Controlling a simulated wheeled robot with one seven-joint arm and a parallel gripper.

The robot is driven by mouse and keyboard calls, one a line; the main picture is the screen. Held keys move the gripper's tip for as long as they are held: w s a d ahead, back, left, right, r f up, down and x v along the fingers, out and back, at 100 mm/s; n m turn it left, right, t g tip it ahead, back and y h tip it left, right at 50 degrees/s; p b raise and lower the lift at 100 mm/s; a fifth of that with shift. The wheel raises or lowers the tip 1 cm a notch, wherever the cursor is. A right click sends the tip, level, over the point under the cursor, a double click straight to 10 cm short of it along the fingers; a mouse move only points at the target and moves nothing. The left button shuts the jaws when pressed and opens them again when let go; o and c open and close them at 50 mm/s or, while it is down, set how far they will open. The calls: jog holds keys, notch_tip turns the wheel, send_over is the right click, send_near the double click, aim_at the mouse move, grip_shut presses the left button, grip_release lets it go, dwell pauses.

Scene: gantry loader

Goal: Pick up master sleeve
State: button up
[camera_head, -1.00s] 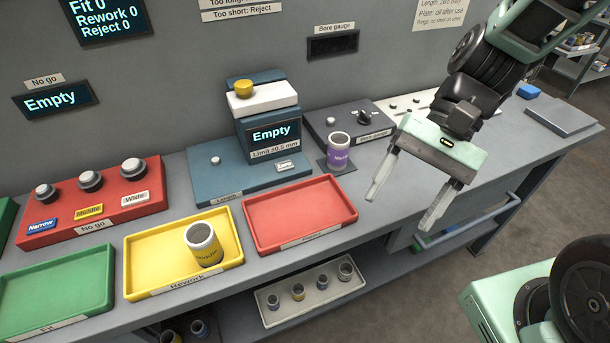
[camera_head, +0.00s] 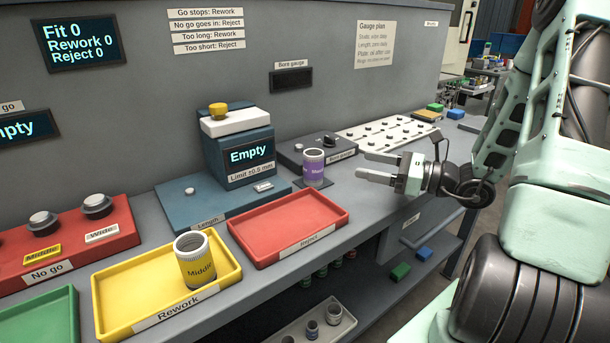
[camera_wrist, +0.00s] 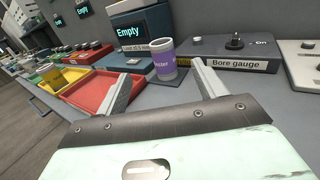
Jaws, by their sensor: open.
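The master sleeve (camera_head: 314,168) is a purple cylinder with a pale rim and a label, standing upright on a small dark plate beside the bore gauge. My gripper (camera_head: 362,166) is open and empty to its right in the head view, level above the bench, fingers pointing at the sleeve with a gap between. In the wrist view the master sleeve (camera_wrist: 164,62) appears between and beyond the two fingertips of my gripper (camera_wrist: 164,74). The fingers do not enclose it.
The bore gauge (camera_head: 328,149) stands just behind the sleeve, and the blue length gauge (camera_head: 218,190) is to its left. The red Reject tray (camera_head: 337,202) lies in front. A yellow Rework tray (camera_head: 115,300) holds a sleeve labelled Middle (camera_head: 196,262). A white pegged board (camera_head: 390,130) is behind my gripper.

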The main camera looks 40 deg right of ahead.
aim_at(306, 151)
jog(key=x, duration=1.6)
jog(key=shift+d, duration=0.15)
jog(key=shift+r, duration=0.1)
jog(key=c, duration=1.3)
